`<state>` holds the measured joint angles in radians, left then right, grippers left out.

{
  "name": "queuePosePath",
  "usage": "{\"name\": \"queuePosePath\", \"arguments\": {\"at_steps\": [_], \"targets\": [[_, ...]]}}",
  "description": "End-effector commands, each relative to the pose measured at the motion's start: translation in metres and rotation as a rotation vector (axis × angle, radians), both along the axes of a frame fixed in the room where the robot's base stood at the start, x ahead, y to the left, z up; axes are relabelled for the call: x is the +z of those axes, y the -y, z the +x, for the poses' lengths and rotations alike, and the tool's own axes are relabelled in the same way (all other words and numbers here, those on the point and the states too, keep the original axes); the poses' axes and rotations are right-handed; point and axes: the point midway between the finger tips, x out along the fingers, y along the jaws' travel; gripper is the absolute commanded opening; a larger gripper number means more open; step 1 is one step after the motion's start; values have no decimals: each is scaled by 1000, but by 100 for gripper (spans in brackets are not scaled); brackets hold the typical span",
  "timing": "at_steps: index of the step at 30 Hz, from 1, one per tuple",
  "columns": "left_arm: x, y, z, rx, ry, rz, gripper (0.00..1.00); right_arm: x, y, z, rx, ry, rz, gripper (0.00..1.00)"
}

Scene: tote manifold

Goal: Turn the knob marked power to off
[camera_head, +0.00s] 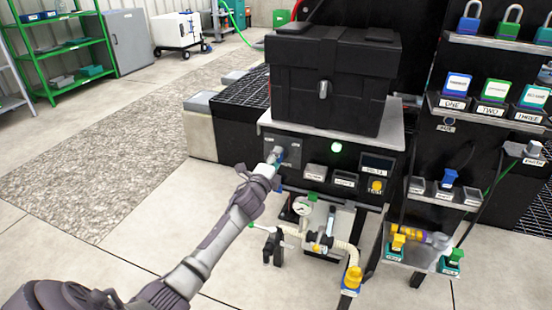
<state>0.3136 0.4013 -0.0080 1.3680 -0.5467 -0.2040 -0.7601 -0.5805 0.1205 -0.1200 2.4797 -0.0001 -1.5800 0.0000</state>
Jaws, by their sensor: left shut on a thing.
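The dark control panel (347,160) stands below the black tote, with a lit green lamp (336,147) near its middle. My left arm comes in from the lower left, and its gripper (275,157) is at the panel's left part. The gripper is shut on a small knob (279,153) there, which is mostly hidden by the fingers. The knob's pointer and marking are too small or covered to read. My right gripper is not in view.
A black tote (333,78) sits on top of the panel stand. Below the panel are a gauge (301,207), pale hoses and valves. At right, a dark rack (490,105) holds padlocks and labelled blocks. Green shelves (62,50) stand far left. The floor at left is clear.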

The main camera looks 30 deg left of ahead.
Motion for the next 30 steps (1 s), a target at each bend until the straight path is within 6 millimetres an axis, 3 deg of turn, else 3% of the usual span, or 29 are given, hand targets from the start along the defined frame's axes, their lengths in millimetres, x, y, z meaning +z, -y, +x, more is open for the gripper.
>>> {"name": "queuePosePath", "arguments": {"at_steps": [2, 18, 30], "targets": [[-1, 0, 0, 1, 15, -75, 13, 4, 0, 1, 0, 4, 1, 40], [-4, 1, 0, 2, 132, -566, 13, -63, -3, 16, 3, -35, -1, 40], [-6, 2, 0, 2, 191, -814, 13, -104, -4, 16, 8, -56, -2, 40]]}}
